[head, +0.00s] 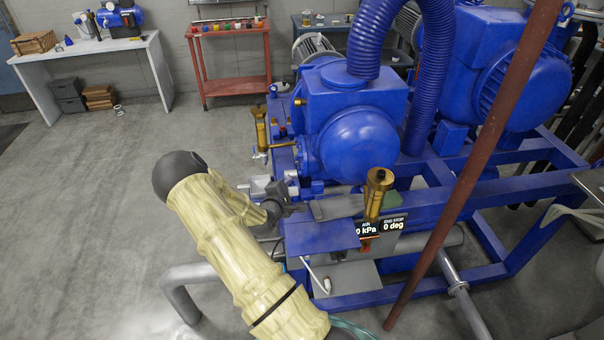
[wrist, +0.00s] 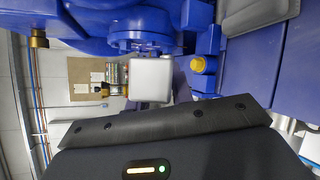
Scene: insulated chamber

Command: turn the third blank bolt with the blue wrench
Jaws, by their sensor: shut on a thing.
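My gripper (head: 284,209) is a small dark shape at the left side of the blue pump frame in the head view, at the end of my cream-sleeved arm. I cannot pick out a blue wrench in either view. A yellow-capped fitting (wrist: 198,64) on a blue part shows in the wrist view; I cannot tell whether it is a blank bolt. No row of bolts can be made out.
A pale block (wrist: 152,80) lies beyond the dark bar. The blue pump (head: 355,125) rises behind my gripper. A brass cylinder (head: 376,195) stands beside a display reading 0 kPa and 0 deg (head: 381,225). A rust-red pole (head: 475,165) crosses at right. Floor at left is clear.

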